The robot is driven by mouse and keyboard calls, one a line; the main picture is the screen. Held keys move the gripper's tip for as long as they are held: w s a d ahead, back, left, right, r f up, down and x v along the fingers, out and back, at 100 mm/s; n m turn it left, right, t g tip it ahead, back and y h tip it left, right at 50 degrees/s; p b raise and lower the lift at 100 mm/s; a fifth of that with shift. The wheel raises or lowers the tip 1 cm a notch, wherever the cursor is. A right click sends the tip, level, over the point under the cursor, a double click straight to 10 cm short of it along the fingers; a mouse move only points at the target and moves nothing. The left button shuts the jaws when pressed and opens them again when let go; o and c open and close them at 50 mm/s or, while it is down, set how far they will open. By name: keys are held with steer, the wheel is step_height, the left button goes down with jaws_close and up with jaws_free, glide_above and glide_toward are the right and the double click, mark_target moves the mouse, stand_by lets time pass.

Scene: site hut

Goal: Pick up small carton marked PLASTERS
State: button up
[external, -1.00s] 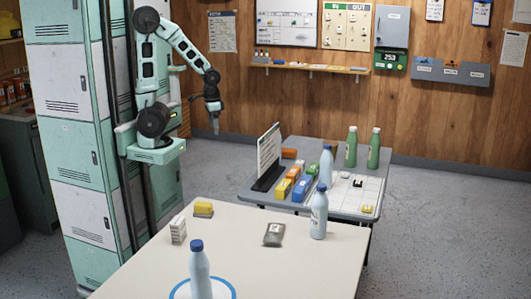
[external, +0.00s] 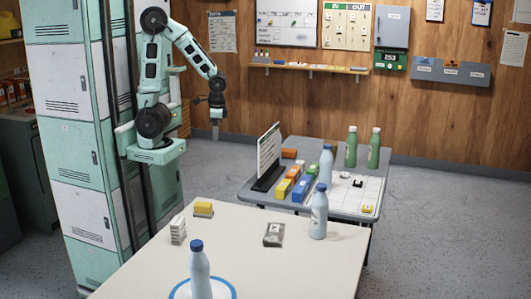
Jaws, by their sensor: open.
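My gripper (external: 216,130) hangs in the air, pointing down, left of the grey table and well above the white table. It is open and holds nothing that I can see. No PLASTERS marking can be read at this size.
The white table (external: 262,270) also bears a dark grey pack (external: 273,234), a bottle (external: 319,212) and a blue-capped bottle (external: 199,270) in a blue ring. The grey table (external: 250,197) bears an upright sign (external: 268,154), green bottles (external: 351,148) and another bottle (external: 326,165).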

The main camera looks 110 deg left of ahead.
steer(key=w+d+f+m+t+y+b, duration=0.15)
steer(key=d+f+m+y, duration=0.25)
steer(key=d+m, duration=0.4)
steer(key=w+d+f+m+y, duration=0.2)
steer(key=d+f+m+y, duration=0.15)
steer(key=d+m, duration=0.4)
steer(key=w+d+f+m+t+y, duration=0.1)
steer(key=w+d+f+m+y, duration=0.15)
steer(key=d+m+y, duration=0.55)
steer(key=m+t+h+b, duration=0.2)
steer(key=m+t+h, duration=1.1)
steer(key=m+t, duration=0.35)
glide_toward(183, 228)
steer(key=w, duration=0.1)
steer(key=w+p, duration=0.2)
steer(key=shift+w+a+r+n, duration=0.2)
steer(key=shift+a+r+n, duration=0.1)
steer(key=shift+n, duration=0.1)
steer(key=shift+w+a+f+p, duration=0.1)
steer(key=shift+w+a+p, duration=0.15)
steer(key=shift+w, duration=0.8)
steer(key=shift+w+a+f+p, duration=0.15)
steer(key=shift+w+p, duration=0.15)
steer(key=shift+w, duration=0.8)
steer(key=shift+w+a+f+p, duration=0.1)
steer(key=shift+w+a+p, duration=0.15)
steer(key=shift+w, duration=0.8)
steer(key=c, duration=1.1)
